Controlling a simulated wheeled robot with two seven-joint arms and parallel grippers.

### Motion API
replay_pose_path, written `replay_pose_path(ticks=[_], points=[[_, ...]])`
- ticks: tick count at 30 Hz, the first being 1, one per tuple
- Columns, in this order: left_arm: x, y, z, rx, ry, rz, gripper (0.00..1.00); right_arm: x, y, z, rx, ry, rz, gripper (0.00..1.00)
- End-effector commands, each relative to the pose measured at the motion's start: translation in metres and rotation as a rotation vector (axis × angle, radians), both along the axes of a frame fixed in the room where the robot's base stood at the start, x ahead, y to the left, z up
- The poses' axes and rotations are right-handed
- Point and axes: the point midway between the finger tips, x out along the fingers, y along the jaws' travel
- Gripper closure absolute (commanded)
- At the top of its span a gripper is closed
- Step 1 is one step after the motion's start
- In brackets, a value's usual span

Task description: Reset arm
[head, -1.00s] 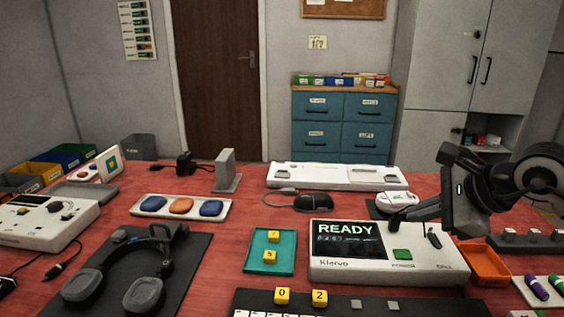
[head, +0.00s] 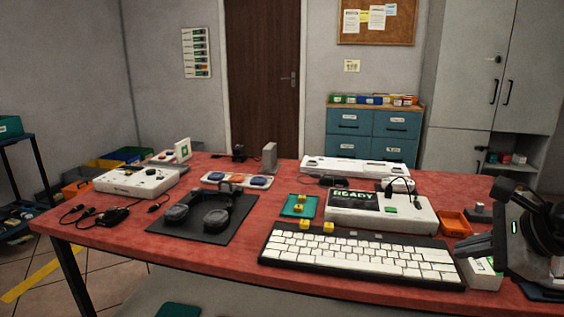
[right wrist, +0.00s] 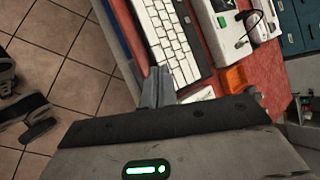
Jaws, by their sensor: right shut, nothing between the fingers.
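My right gripper (head: 468,246) is at the right end of the table, beside the right end of the white-keyed keyboard (head: 355,256). Its fingers are together and nothing is between them. In the right wrist view, the shut fingers (right wrist: 157,88) point toward the keyboard (right wrist: 172,38), near the table's front edge, with floor tiles to the left. My left gripper is not in view. The white console with the READY screen (head: 380,212) stands behind the keyboard, and a dark cable arches over its top.
The red table (head: 130,219) also holds a headset (head: 212,212) on a dark mat, a teal tray (head: 288,211) with yellow cubes, an orange bin (head: 454,223) and a white controller box (head: 137,181). Tiled floor lies in front of the table on the left.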

Motion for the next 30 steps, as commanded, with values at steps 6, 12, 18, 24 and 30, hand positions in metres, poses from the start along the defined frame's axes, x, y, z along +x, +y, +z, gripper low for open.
replay_pose_path(ticks=[6, 12, 18, 24, 30], points=[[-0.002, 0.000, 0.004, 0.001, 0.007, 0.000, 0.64, -0.009, 0.046, -0.014, 0.239, 0.068, 0.046, 1.00], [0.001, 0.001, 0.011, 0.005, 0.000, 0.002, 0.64, -0.026, 0.102, -0.019, 0.601, 0.185, 0.064, 1.00], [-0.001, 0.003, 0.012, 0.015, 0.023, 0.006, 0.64, -0.048, 0.159, -0.006, 1.228, 0.428, -0.041, 1.00], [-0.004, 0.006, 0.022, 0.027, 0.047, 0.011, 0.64, -0.051, 0.157, -0.017, 2.196, 0.886, -0.583, 1.00], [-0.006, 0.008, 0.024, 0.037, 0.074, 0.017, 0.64, -0.098, 0.139, -0.133, -2.213, -0.996, 1.239, 1.00]])
